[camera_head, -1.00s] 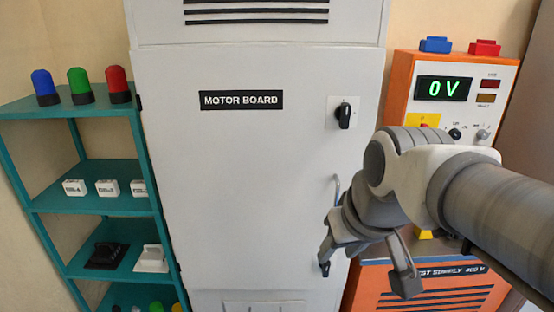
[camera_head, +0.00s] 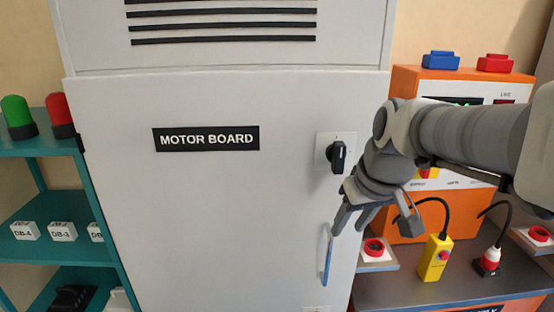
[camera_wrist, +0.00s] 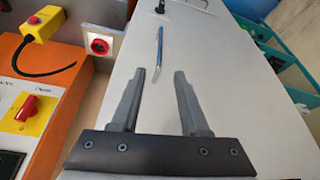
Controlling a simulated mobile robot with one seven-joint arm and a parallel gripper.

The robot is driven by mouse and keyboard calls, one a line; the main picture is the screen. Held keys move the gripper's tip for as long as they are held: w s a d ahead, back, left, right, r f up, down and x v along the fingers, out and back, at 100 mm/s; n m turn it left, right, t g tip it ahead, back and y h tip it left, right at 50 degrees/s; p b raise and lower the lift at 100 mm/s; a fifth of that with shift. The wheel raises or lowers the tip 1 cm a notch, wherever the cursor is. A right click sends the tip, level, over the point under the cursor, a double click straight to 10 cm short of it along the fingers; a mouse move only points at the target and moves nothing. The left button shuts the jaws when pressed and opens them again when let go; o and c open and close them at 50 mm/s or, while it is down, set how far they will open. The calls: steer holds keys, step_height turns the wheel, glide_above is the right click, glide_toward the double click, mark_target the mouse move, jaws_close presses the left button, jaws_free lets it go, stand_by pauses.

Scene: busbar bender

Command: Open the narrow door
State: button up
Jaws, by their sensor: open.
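The narrow door (camera_head: 200,215) is the tall light grey cabinet front labelled MOTOR BOARD; it looks shut. A slim blue-grey bar handle (camera_head: 328,256) stands upright near its right edge, and a black rotary switch (camera_head: 337,156) sits above it. My gripper (camera_head: 372,220) is open and empty, in front of the door's right edge just above and right of the handle. In the wrist view, the handle (camera_wrist: 159,50) lies ahead of my open fingers (camera_wrist: 158,102), roughly centred between them and apart from them.
An orange test supply unit (camera_head: 409,82) stands right of the cabinet, with a bench (camera_head: 420,290) below it. A yellow control box (camera_head: 435,257), cables and a red socket (camera_head: 374,249) are close to my gripper. Teal shelves (camera_head: 60,145) stand on the left.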

mark_target(329, 257)
steer(key=b+x, duration=0.1)
steer(key=x, duration=1.6)
steer(key=shift+f+b, duration=0.15)
steer(key=shift+b, duration=0.2)
jaws_close()
stand_by(0.6)
